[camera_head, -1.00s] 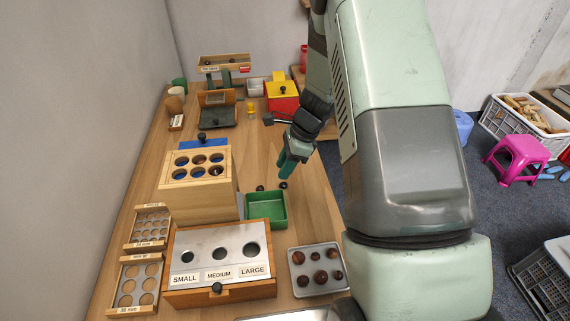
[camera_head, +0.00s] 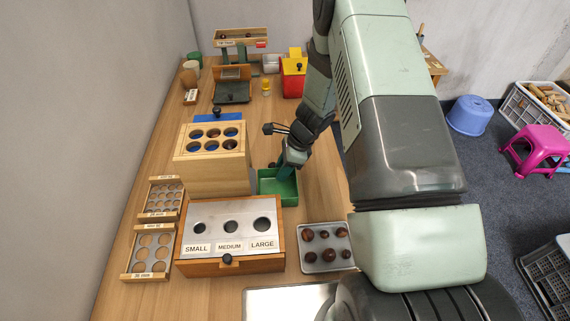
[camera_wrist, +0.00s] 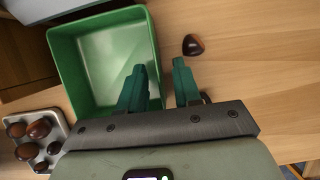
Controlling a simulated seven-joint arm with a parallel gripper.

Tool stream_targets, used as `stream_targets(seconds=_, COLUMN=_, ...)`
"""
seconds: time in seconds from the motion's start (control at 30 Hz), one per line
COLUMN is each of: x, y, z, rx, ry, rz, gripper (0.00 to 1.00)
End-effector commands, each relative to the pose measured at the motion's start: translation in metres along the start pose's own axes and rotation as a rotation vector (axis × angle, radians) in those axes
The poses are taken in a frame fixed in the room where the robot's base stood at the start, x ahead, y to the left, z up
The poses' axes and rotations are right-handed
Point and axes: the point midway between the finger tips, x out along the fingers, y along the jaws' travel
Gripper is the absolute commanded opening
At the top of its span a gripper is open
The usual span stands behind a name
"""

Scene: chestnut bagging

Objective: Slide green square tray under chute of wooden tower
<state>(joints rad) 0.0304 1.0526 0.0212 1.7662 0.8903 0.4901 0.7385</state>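The green square tray (camera_head: 276,201) stands on the table against the right side of the wooden tower (camera_head: 212,178), a block with several round holes in its top. I cannot make out the chute. The tray looks empty in the wrist view (camera_wrist: 75,70). My gripper (camera_head: 286,170) is at the tray's far right edge. In the wrist view my gripper (camera_wrist: 159,68) is open, one green finger over the tray's inside and the other outside its wall. The wall lies between the fingers with visible gaps.
A dark chestnut (camera_wrist: 193,45) lies on the table just outside the tray. A sizing box (camera_head: 229,260) labelled SMALL, MEDIUM, LARGE and a metal tray of chestnuts (camera_head: 326,268) stand in front. Free table lies to the right of the green tray.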

Motion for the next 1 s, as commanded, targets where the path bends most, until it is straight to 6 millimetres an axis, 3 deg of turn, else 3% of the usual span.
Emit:
stream_targets(seconds=0.13, x=-0.0001, y=0.0, z=0.0, rx=0.0, ry=0.0, rz=0.0, gripper=0.33)
stream_targets(seconds=0.37, x=-0.0003, y=0.0001, z=-0.0002, rx=0.0, ry=0.0, rz=0.0, gripper=0.0)
stream_targets(seconds=0.5, x=-0.0003, y=0.0002, z=-0.0002, rx=0.0, ry=0.0, rz=0.0, gripper=0.0)
stream_targets(seconds=0.7, x=-0.0004, y=0.0002, z=-0.0002, rx=0.0, ry=0.0, rz=0.0, gripper=0.35)
stream_targets(seconds=1.0, x=-0.0012, y=0.0, z=-0.0002, rx=0.0, ry=0.0, rz=0.0, gripper=0.37)
